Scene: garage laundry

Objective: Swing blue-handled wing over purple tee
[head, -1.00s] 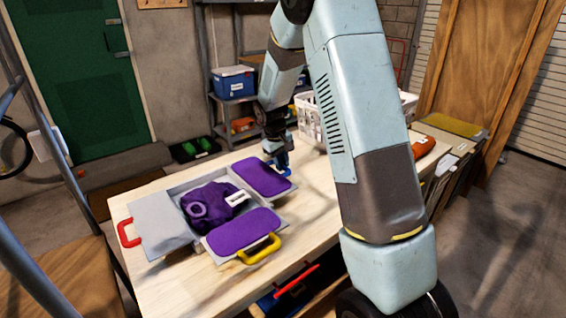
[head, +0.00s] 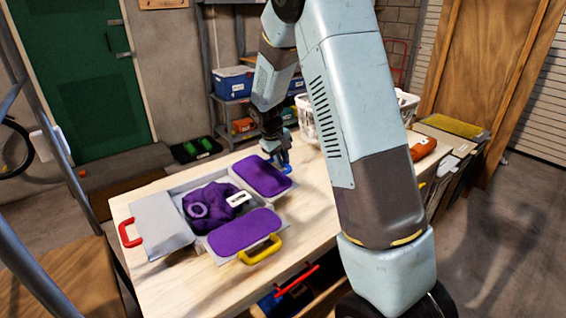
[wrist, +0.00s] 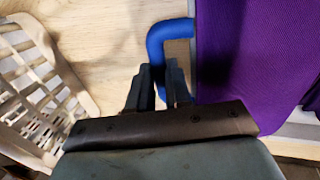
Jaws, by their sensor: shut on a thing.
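The purple tee (head: 207,209) lies bunched in the middle of a grey folding board on the table, with a white label on it. The blue-handled wing (head: 262,176) is a purple-padded panel at the board's far right side, lying open beside the tee. It fills the right of the wrist view (wrist: 250,50). Its blue handle (wrist: 166,36) curves out from the panel's edge. My gripper (wrist: 160,75) is shut on the blue handle; the fingers partly hide it. In the head view my gripper (head: 281,160) is at the wing's far edge.
A purple wing with a yellow handle (head: 240,232) lies open at the near side. A grey wing with a red handle (head: 160,225) lies at the left. A white basket (wrist: 35,85) stands close to my gripper. Bare tabletop (head: 312,200) lies right of the board.

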